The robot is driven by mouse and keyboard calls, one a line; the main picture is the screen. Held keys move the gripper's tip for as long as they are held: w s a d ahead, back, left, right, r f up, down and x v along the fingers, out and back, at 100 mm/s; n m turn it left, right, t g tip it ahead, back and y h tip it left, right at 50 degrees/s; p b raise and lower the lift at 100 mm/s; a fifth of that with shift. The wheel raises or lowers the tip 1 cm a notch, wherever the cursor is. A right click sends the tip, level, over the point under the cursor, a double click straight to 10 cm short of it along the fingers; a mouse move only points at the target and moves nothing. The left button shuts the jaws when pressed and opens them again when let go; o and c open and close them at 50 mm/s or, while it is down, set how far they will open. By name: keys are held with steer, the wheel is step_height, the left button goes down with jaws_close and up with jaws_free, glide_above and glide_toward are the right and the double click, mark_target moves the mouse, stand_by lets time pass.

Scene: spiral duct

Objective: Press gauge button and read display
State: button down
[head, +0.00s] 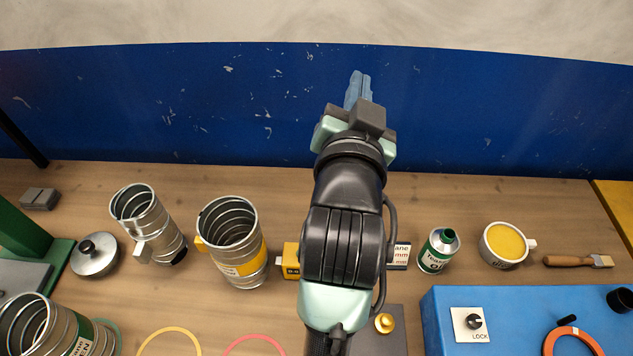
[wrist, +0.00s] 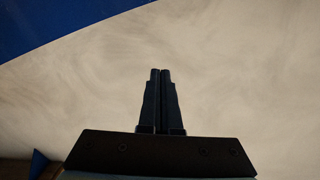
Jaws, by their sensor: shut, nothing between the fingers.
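My gripper (head: 359,82) is raised, with its fingers pointing at the blue wall band, away from the bench items. In the wrist view its two dark fingers (wrist: 160,75) lie together with nothing between them. A yellow block (head: 291,261) with dark lettering sits mid-bench, mostly hidden by my arm. A white label (head: 401,254) with partly covered text, including "mm", shows on the arm's other side. A brass knob (head: 384,323) stands on a dark grey plate (head: 394,341) at the front. No display reading is visible, and I cannot tell which part is the gauge button.
Spiral duct pieces (head: 146,222), (head: 233,240) and (head: 40,325) stand on the left. A green-labelled can (head: 438,250), a yellow-filled cup (head: 505,245) and a brush (head: 578,261) are on the right. A blue case (head: 530,309) fills the front right.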

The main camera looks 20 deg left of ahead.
steer(key=s+a+f+m+g+p, duration=0.1)
steer(key=a+f+g+p, duration=0.1)
steer(key=f, duration=0.3)
steer(key=s+a+f+g+p, duration=0.2)
steer(key=f+g, duration=0.1)
steer(key=f, duration=0.2)
steer(key=m+g+p, duration=0.1)
steer(key=g+p, duration=0.2)
steer(key=g, duration=0.1)
glide_above(301, 254)
steer(key=s, duration=0.1)
step_height(301, 254, down, 11)
steer(key=shift+f, duration=0.2)
steer(key=shift+d+f, duration=0.1)
step_height(301, 254, down, 6)
steer(key=b, duration=0.7)
steer(key=shift+f, duration=0.25)
steer(key=shift+f+b, duration=0.5)
steer(key=shift+f, duration=0.5)
steer(key=shift+f, duration=0.1)
steer(key=shift+f, duration=0.35)
